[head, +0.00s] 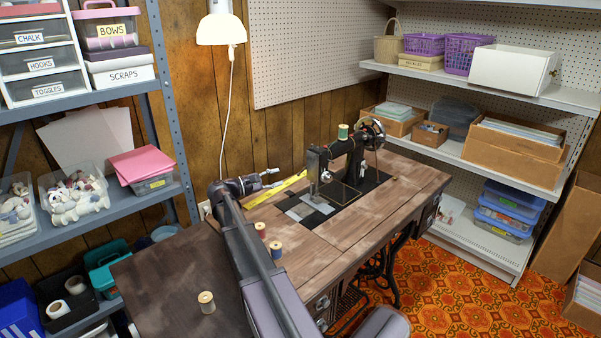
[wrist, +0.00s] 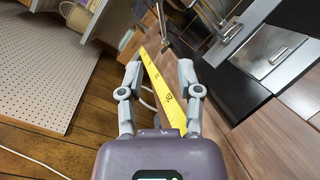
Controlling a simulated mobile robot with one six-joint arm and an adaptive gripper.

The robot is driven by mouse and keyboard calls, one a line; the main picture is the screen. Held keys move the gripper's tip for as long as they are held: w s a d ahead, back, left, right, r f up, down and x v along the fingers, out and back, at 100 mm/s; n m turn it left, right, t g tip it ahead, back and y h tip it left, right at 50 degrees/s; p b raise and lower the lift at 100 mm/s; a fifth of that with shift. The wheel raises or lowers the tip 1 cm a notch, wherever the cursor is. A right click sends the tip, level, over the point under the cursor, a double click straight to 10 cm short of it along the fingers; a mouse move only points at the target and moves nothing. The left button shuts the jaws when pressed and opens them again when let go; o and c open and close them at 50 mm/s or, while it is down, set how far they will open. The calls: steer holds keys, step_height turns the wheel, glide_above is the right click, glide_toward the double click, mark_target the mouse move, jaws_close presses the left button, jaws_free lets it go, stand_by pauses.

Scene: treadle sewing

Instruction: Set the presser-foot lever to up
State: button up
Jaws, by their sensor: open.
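The black sewing machine (head: 345,158) stands on the wooden treadle table, its needle end facing left. In the wrist view, thin metal bars (wrist: 164,28) of the needle end show at the top, above the fingertips. The presser-foot lever is too small to make out, so I cannot tell its position. My gripper (head: 277,178) is left of the needle end, apart from it, pointing toward it. In the wrist view my gripper (wrist: 161,63) has its two fingers spread, with nothing held between them.
A yellow measuring tape (head: 276,189) lies on the table beneath my gripper. Several thread spools, including a tan one (head: 206,302), stand on the left part. A green spool (head: 343,131) tops the machine. The tabletop (head: 385,215) front right is clear.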

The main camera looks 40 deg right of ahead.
mark_target(302, 171)
steer(key=x, duration=0.9)
steer(key=shift+c, duration=0.3)
jaws_close()
steer(key=shift+d, duration=0.1)
